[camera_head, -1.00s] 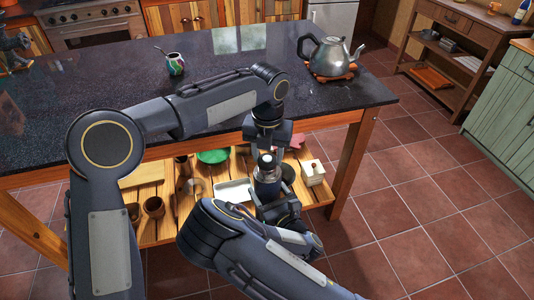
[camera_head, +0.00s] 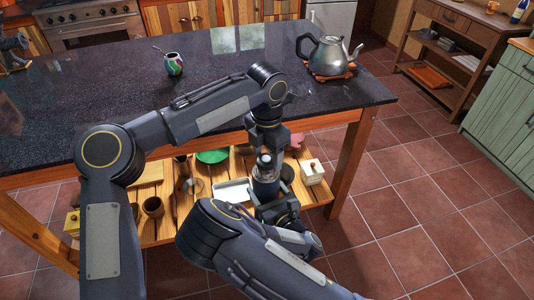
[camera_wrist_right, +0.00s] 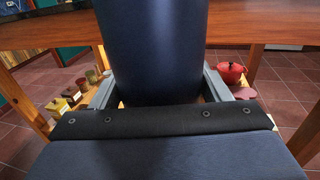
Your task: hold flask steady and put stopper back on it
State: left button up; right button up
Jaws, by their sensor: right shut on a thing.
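The dark blue flask (camera_head: 265,187) stands upright below the front edge of the table in the head view, with a silvery neck at its top. My right gripper (camera_head: 276,208) is shut around its lower body. In the right wrist view the flask (camera_wrist_right: 152,45) fills the space between the fingers of this gripper (camera_wrist_right: 160,88). My left gripper (camera_head: 267,143) points down right above the flask's top, very close to it. Its fingertips are small and dark, so I cannot tell whether they are open or shut. I cannot clearly make out the stopper.
The dark stone table (camera_head: 130,90) carries a kettle (camera_head: 328,55) at the right and a painted cup with a straw (camera_head: 174,64). A wooden lower shelf (camera_head: 165,228) behind the flask holds a white tray (camera_head: 233,191), a green bowl and a white box (camera_head: 312,171).

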pick_arm(q)
jog(key=shift+o, duration=0.5)
jog(key=shift+r, duration=0.15)
jog(key=shift+r, duration=2.15)
jog(key=shift+c, duration=0.5)
